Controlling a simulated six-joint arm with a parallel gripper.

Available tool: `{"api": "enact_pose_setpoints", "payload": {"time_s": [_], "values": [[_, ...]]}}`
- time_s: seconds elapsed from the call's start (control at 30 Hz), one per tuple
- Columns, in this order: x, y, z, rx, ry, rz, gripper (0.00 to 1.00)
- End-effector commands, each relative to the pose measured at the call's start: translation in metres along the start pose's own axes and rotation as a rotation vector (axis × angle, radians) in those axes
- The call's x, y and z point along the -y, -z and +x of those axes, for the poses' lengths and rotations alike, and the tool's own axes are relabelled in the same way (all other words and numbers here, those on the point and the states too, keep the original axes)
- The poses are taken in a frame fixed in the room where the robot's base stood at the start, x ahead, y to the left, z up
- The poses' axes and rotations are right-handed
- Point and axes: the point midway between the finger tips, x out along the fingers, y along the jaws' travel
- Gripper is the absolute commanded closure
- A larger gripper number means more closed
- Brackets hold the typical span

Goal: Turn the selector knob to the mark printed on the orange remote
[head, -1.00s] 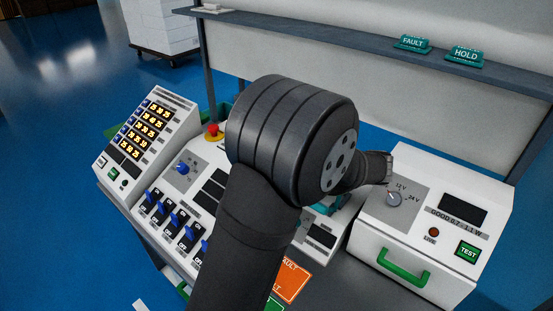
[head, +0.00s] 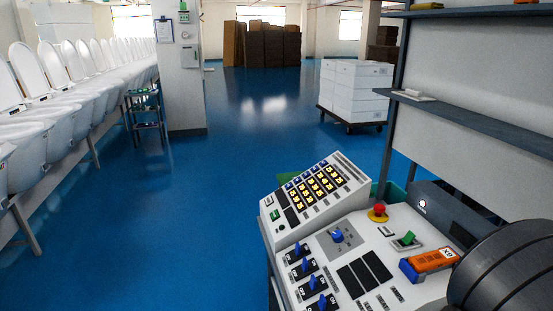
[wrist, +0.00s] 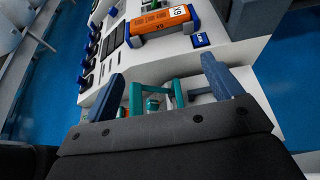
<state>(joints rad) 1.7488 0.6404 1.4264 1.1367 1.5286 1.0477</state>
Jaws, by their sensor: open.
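The orange remote (head: 428,265) with blue ends lies on the grey-white console. Its white label has small dark characters, perhaps X9, tilted and hard to read. A blue knob (head: 337,237) on a grey square plate stands left of it; its marks are too small to read. The remote also shows at the top of the wrist view (wrist: 152,30). My gripper (wrist: 163,68) is open, its two blue-grey fingers apart with nothing held. A teal frame (wrist: 152,92) shows between and beyond the fingers. The remote lies beyond the fingertips, not touched. The head view hides my gripper.
A shelf (head: 470,120) rises behind. Blue floor is open at left.

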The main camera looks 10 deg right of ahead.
Motion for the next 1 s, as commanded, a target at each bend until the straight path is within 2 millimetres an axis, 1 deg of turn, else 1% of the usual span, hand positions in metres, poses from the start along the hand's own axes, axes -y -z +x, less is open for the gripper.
{"api": "enact_pose_setpoints", "payload": {"time_s": [0.03, 0.13, 0.17, 0.23, 0.27, 0.33, 0.47, 0.5, 0.6, 0.8, 1.0], "values": [[0.000, 0.000, 0.000, 0.000, 0.000, 0.000, 0.26], [-0.001, -0.001, 0.002, -0.003, -0.005, -0.008, 0.45], [-0.001, -0.001, 0.004, -0.009, -0.012, -0.019, 0.47], [-0.004, -0.005, 0.015, -0.032, -0.045, -0.074, 0.47], [-0.007, -0.007, 0.023, -0.048, -0.069, -0.112, 0.47], [-0.014, -0.014, 0.045, -0.095, -0.143, -0.233, 0.47], [-0.035, -0.029, 0.095, -0.192, -0.338, -0.553, 0.47], [-0.042, -0.034, 0.109, -0.218, -0.405, -0.659, 0.47], [-0.060, -0.046, 0.142, -0.265, -0.574, -0.922, 0.47], [-0.094, -0.070, 0.199, -0.303, -0.928, -1.429, 0.47], [-0.127, -0.094, 0.251, -0.276, -1.291, -1.897, 0.47]]}}
